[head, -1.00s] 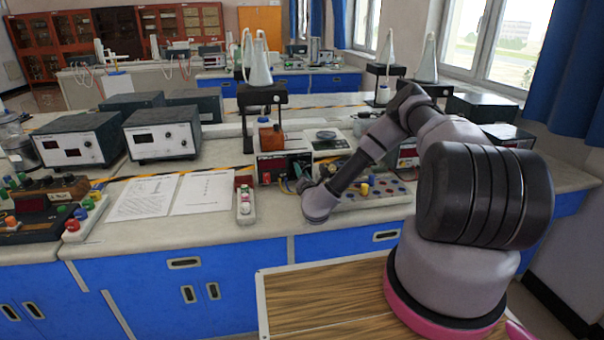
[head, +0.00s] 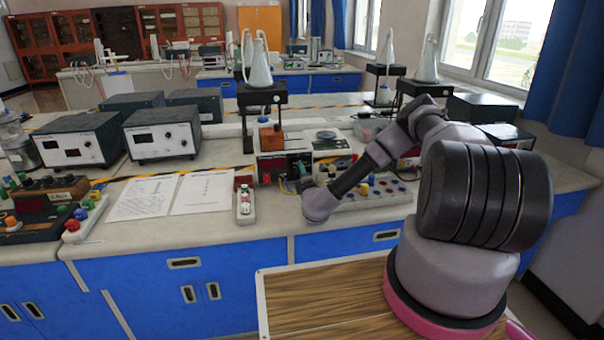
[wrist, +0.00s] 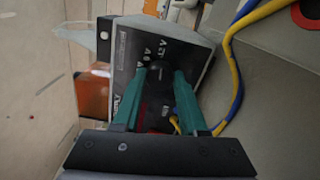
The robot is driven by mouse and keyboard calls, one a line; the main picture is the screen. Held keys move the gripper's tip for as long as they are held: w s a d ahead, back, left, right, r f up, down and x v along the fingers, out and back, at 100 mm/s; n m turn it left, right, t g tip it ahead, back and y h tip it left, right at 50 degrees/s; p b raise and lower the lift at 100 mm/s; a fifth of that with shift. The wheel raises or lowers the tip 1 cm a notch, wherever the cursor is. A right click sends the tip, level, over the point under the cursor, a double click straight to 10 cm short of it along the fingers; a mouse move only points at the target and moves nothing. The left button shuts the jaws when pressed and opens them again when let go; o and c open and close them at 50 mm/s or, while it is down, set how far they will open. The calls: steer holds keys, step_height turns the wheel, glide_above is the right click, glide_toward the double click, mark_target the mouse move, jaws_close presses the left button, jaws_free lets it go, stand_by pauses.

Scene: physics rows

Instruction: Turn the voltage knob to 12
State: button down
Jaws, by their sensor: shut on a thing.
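The voltage knob (wrist: 157,66) is a small dark, round knob on the black front panel (wrist: 130,55) of a box-shaped instrument. White markings sit beside it, too blurred and turned to read, so its setting cannot be told. My gripper (wrist: 160,76) has two green fingers, one on either side of the knob, and is shut on it. The fingers hide part of the panel. In the head view, the instrument (head: 270,170) stands on the bench behind and left of my wrist, which partly blocks the view of it.
Blue and yellow wires (wrist: 233,60) run close to the right finger. An orange block (wrist: 92,96) lies left of the panel. In the head view, a white power strip (head: 245,203) and paper sheets (head: 203,192) lie left of my arm. A board with coloured knobs (head: 385,190) is to the right.

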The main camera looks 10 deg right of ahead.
stand_by(0.4)
steer(key=shift+c, duration=2.2)
jaws_free()
steer(key=shift+s, duration=0.15)
steer(key=s, duration=1)
steer(key=shift+s, duration=0.3)
